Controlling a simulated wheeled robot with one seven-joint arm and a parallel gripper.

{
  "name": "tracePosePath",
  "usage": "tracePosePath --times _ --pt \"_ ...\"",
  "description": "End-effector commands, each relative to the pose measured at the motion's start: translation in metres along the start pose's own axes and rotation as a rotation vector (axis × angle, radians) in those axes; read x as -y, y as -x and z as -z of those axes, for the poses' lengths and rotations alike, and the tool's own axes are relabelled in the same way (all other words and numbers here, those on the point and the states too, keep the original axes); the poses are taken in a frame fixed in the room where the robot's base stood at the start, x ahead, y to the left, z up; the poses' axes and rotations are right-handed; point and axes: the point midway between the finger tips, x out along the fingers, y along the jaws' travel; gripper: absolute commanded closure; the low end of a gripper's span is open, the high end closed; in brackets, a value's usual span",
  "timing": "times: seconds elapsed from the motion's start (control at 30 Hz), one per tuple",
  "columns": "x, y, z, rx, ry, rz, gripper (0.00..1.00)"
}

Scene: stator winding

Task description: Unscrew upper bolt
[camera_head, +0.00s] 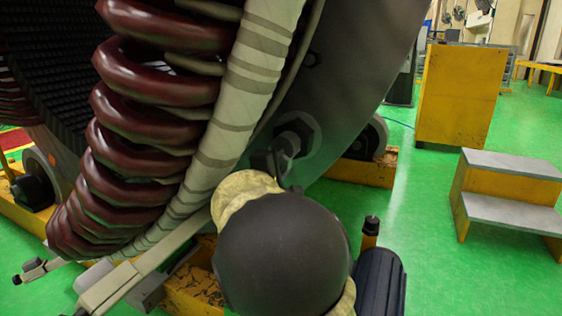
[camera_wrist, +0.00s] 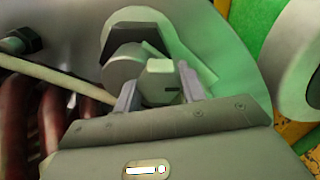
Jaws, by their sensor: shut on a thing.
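The bolt (camera_head: 297,132), with a hexagonal part and a round grey end, stands out from the grey stator end plate (camera_head: 365,70) in the head view. In the wrist view the same bolt (camera_wrist: 122,66) shows a dark hexagon behind its round end. My gripper (camera_wrist: 157,88) is shut on the bolt, with one finger on each side of it. A pale block sits between the fingers, and I cannot tell whether it is part of the bolt. In the head view my gripper (camera_head: 280,162) is at the bolt, mostly hidden by my dark round wrist.
Dark red coils (camera_head: 150,110) and a wrapped pale band (camera_head: 240,95) are close left of my arm. Another dark nut (camera_wrist: 22,42) shows at the wrist view's left. Grey rollers (camera_head: 372,135) support the stator. Yellow steps (camera_head: 505,190) stand right on open green floor (camera_head: 440,260).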

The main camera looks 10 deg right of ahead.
Motion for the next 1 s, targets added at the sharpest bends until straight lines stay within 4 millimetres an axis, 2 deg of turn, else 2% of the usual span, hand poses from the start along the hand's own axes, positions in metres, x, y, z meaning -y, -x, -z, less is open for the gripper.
tracePosePath --times 1.0 --pt "-0.0020 0.0006 -0.0005 -0.004 0.964 0.003 0.82"
